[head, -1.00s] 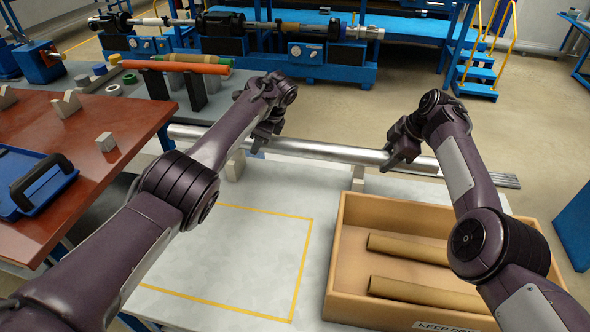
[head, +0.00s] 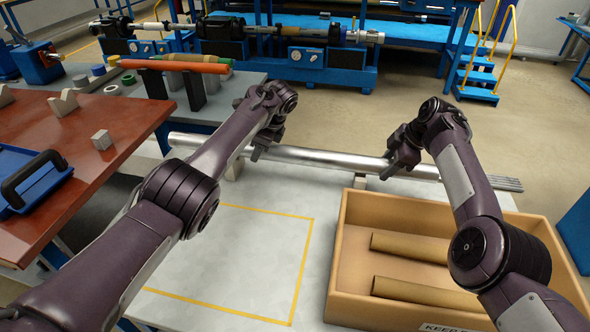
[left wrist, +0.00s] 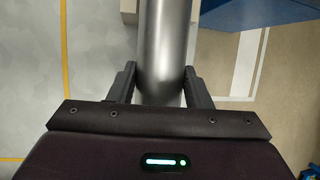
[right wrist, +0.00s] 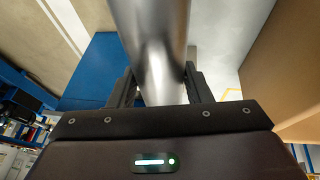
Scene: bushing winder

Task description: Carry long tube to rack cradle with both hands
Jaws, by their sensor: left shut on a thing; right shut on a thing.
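The long tube (head: 325,156) is a shiny metal cylinder lying crosswise at the far edge of the pale table in the head view. My left gripper (head: 261,150) is shut on it left of its middle. My right gripper (head: 393,166) is shut on it right of its middle. The tube also runs between the fingers in the left wrist view (left wrist: 165,50) and the right wrist view (right wrist: 150,45). Two grey support blocks, left (head: 233,170) and right (head: 360,182), stand below the tube; I cannot tell whether it touches them. I cannot tell which thing is the rack cradle.
A cardboard box (head: 345,230) with brown tubes stands at the front right. A brown table (head: 100,175) with a blue tray (head: 35,190) is at the left. An orange tube (head: 175,66) rests on dark posts (head: 194,92) behind. A yellow-outlined area (head: 240,255) is clear.

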